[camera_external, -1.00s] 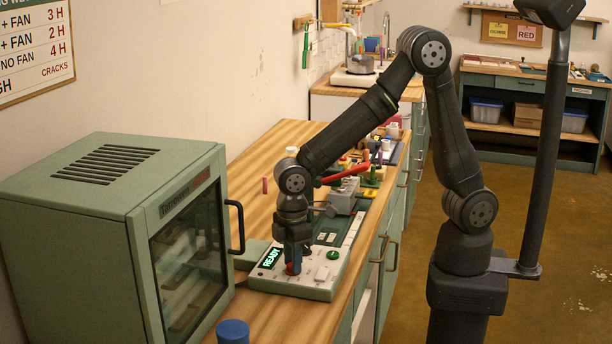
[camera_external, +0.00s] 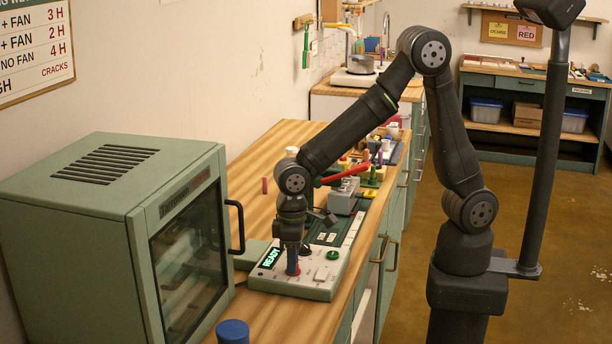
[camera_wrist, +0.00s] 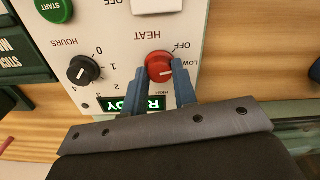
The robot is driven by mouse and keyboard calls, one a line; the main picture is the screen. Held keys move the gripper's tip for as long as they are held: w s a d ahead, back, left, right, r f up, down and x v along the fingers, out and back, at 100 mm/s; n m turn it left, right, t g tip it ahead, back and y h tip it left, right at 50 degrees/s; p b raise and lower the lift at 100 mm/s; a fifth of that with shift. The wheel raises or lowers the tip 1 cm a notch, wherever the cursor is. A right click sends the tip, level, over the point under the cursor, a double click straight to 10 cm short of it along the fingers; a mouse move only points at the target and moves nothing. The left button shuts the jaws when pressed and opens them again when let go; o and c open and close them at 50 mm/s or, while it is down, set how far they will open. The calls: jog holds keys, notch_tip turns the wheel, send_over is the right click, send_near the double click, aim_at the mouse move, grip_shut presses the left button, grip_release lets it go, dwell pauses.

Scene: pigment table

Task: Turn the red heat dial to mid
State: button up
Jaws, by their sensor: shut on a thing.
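The red heat dial (camera_wrist: 160,67) sits on the pale control panel (camera_wrist: 122,55), between printed OFF, LOW and HIGH marks. Its white pointer line looks turned toward the LOW side, though it is small. My gripper (camera_wrist: 161,78) has its two blue fingers on either side of the dial, shut on it. In the external view my gripper (camera_external: 292,263) points straight down at the panel (camera_external: 318,290), and its fingers and hand hide most of the dial.
A black hours dial (camera_wrist: 83,70) and a green START button (camera_wrist: 54,10) share the panel. A lit READY display (camera_external: 271,258) is beside my fingers. The green oven (camera_external: 110,230) stands left, with a blue-topped container (camera_external: 233,331) in front.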

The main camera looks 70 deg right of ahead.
jog(key=m, duration=0.5)
jog(key=shift+m, duration=0.3)
jog(key=m, duration=0.5)
jog(key=shift+m, duration=0.4)
jog(key=o, duration=1)
jog(key=shift+r, duration=0.1)
notch_tip(320, 180, up, 17)
jog(key=shift+r, duration=0.15)
